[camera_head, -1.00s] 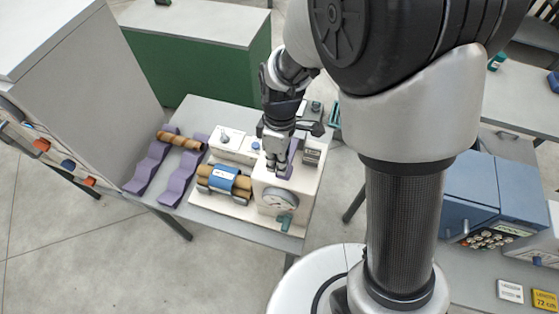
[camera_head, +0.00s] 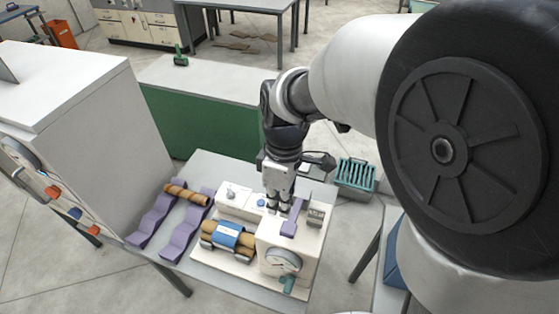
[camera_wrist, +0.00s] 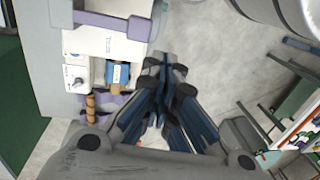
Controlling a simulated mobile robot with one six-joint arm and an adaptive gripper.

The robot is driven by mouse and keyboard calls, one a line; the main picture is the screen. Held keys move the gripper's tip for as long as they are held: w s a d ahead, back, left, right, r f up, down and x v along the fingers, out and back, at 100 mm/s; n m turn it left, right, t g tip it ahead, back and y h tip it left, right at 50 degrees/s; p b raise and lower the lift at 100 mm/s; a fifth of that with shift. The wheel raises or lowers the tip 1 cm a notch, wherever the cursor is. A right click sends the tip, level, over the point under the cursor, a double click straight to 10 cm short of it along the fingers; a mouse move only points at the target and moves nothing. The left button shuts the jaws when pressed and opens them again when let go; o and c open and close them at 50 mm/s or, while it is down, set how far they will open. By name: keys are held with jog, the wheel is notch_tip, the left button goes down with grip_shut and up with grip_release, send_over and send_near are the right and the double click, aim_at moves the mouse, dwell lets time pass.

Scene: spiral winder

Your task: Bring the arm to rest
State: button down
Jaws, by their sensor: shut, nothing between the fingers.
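My arm reaches in from the right in the head view. My gripper (camera_head: 278,207) points down beside the purple handle (camera_head: 290,226) on the white winding machine (camera_head: 262,243); whether it touches the machine is hard to tell there. In the wrist view my gripper (camera_wrist: 166,66) has its dark blue fingers together and empty, with grey floor behind them. The machine (camera_wrist: 86,40) lies to the left of the fingertips there, with its purple handle (camera_wrist: 118,24) apart from them. A brown roll with a blue band (camera_head: 232,234) sits in the machine's front.
Two purple wavy rails (camera_head: 180,235) carry a brown roll (camera_head: 187,193) on the grey bench (camera_head: 213,162). A grey cabinet (camera_head: 85,130) stands left, a green-sided table (camera_head: 205,122) behind. A teal slotted crate (camera_head: 355,175) is right of the bench.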

dwell(0.5)
jog(key=s+d+f+m+t+b, duration=0.6)
jog(key=s+d+f+m+b, duration=0.4)
jog(key=b, duration=1.1)
jog(key=s+d+m, duration=0.2)
jog(key=d+m, duration=0.1)
jog(key=m, duration=0.1)
jog(key=shift+s+d+f+h, duration=0.3)
jog(key=shift+f, duration=0.05)
